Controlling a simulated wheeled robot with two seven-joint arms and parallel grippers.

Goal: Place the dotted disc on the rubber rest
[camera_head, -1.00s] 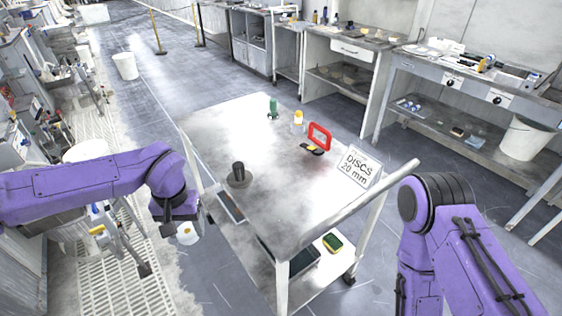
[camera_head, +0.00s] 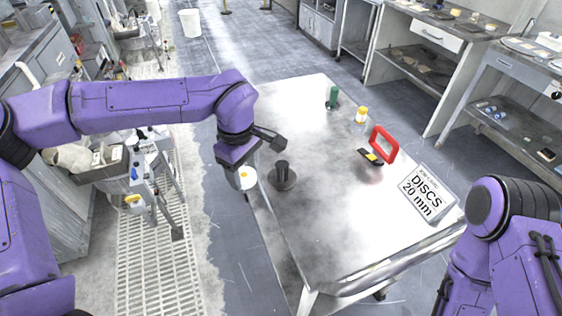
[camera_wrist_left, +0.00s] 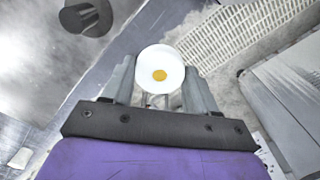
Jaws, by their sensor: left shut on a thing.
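A white disc with a yellow dot (camera_wrist_left: 160,66) sits between the two grey fingers of my left gripper (camera_wrist_left: 161,88) in the left wrist view. The gripper is shut on it. In the head view, the left gripper (camera_head: 240,171) hangs just off the left edge of the metal table, with the white disc (camera_head: 246,180) showing below it.
The metal table (camera_head: 320,225) is mostly clear in front. It bears a green item (camera_head: 332,97), a yellow-capped bottle (camera_head: 361,115), a red frame (camera_head: 382,144) and a sign reading DISCS 20 mm (camera_head: 425,193). Benches stand behind; a grating lies on the left floor.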

